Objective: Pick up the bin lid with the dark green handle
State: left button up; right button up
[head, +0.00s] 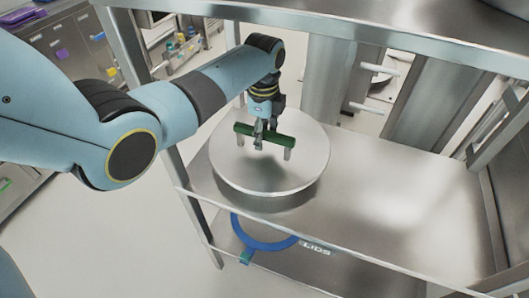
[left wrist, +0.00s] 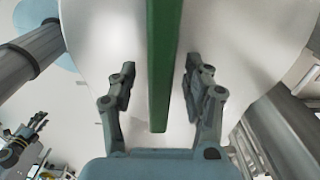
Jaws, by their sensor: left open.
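The round metal bin lid (head: 228,170) lies flat on the steel shelf, with a dark green bar handle (head: 284,140) raised on metal posts across its top. My left gripper (head: 262,145) is above the lid at the handle, fingers pointing down. In the left wrist view the green handle (left wrist: 160,65) runs between the two open fingers (left wrist: 155,88), with a visible gap on each side. The lid surface (left wrist: 215,40) fills the background there. The gripper is open and not closed on the handle. My right gripper is not in the head view.
The steel shelf (head: 400,190) has wide free room right of the lid. An upper shelf (head: 400,40) hangs above, and shelf posts stand at the left. A lower shelf holds a blue ring (head: 262,244) beside a "LIDS" label (head: 317,247).

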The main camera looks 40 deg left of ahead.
pick_arm(q)
jog(key=shift+f, duration=0.2)
dwell(0.5)
grip_shut()
dwell(0.3)
jog(key=shift+w+r, duration=0.1)
jog(key=shift+w, duration=0.05)
